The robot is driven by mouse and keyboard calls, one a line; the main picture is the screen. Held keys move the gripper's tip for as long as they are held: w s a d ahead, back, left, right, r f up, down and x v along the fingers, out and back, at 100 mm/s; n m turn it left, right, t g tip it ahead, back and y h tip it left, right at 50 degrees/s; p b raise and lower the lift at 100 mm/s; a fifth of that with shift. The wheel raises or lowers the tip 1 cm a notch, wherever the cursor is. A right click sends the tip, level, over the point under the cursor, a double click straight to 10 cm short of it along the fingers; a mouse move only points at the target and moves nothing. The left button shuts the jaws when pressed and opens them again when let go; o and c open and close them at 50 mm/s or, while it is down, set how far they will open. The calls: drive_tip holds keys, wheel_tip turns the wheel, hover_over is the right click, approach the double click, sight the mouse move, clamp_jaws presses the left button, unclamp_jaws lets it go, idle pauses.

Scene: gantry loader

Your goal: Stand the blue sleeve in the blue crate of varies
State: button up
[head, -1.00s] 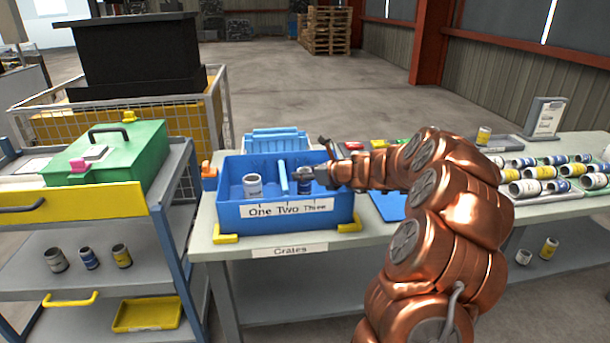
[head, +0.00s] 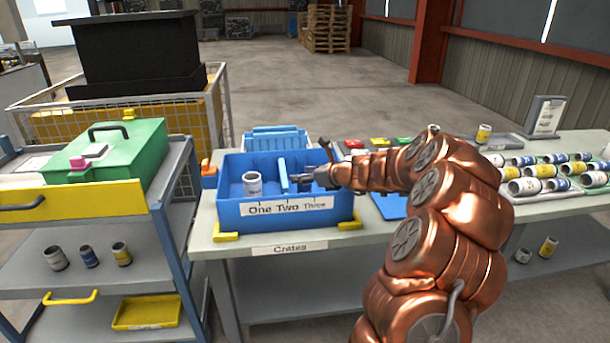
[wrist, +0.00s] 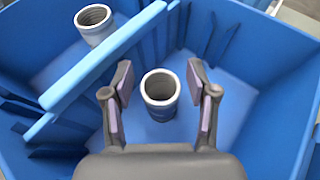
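The blue crate (head: 240,222) stands on the table, with One, Two and Three on its front label. A sleeve (wrist: 160,98) with a pale rim stands upright on the crate floor, right of the divider (wrist: 100,62) in the wrist view; its side looks bluish. In the head view my gripper mostly hides it. My gripper (wrist: 161,82) is open, its fingers on either side of this sleeve with a gap at each side. In the head view my gripper (head: 312,178) reaches into the crate's right part. A pale sleeve (head: 252,184) stands left of the divider.
A blue bin (head: 277,140) stands behind the crate. Several sleeves lie in a rack (head: 555,190) at the table's right. The cart at left carries a green case (head: 110,155) and several sleeves on its lower shelf (head: 70,285).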

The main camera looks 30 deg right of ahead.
drive_tip(key=shift+o, duration=0.3)
drive_tip(key=shift+r, duration=0.15)
drive_tip(key=shift+r, duration=0.3)
drive_tip(key=v, duration=1.2)
drive_tip(key=shift+r+p, duration=0.2)
drive_tip(key=shift+p, duration=0.1)
drive_tip(key=shift+a, duration=0.1)
